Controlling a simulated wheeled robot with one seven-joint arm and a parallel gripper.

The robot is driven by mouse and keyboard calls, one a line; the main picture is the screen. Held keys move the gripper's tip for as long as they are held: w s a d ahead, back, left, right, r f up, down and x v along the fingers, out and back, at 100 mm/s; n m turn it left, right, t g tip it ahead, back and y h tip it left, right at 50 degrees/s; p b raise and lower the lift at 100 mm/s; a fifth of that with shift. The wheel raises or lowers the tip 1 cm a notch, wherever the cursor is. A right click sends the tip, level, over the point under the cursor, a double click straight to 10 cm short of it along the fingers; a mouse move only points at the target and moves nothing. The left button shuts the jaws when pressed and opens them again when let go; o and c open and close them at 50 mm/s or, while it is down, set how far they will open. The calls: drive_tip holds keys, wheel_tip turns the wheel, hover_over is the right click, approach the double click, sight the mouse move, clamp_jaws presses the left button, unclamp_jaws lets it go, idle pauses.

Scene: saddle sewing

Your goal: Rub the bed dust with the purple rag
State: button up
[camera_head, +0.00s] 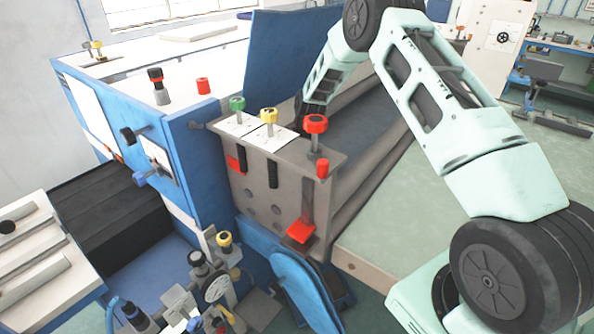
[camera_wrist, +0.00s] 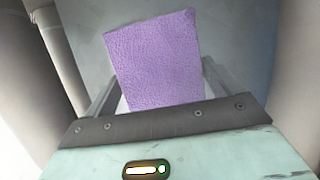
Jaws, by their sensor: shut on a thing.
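The purple rag (camera_wrist: 158,62) fills the middle of the wrist view as a textured, slightly tilted block. My gripper (camera_wrist: 162,92) is shut on it, with a grey finger showing on each side. In the head view my arm reaches over the grey machine and bends down behind its front block, where my gripper and the rag are hidden. The machine's bed (camera_head: 362,128) shows as a dark grey trough between long rails. I cannot make out dust on it. A plain grey surface (camera_wrist: 235,35) lies beyond the rag in the wrist view; contact cannot be told.
Red, yellow and green knobs (camera_head: 268,116) stand on the front block (camera_head: 265,165) beside the bed. A blue panel (camera_head: 290,55) rises at its left. Pale rounded shapes (camera_wrist: 62,60) flank the gripper in the wrist view. A greenish flat cover (camera_head: 405,215) lies right of the bed.

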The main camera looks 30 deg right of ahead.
drive_tip(key=shift+f+b, duration=0.6)
drive_tip(key=shift+f, duration=0.35)
idle(0.6)
drive_tip(key=shift+d, duration=0.1)
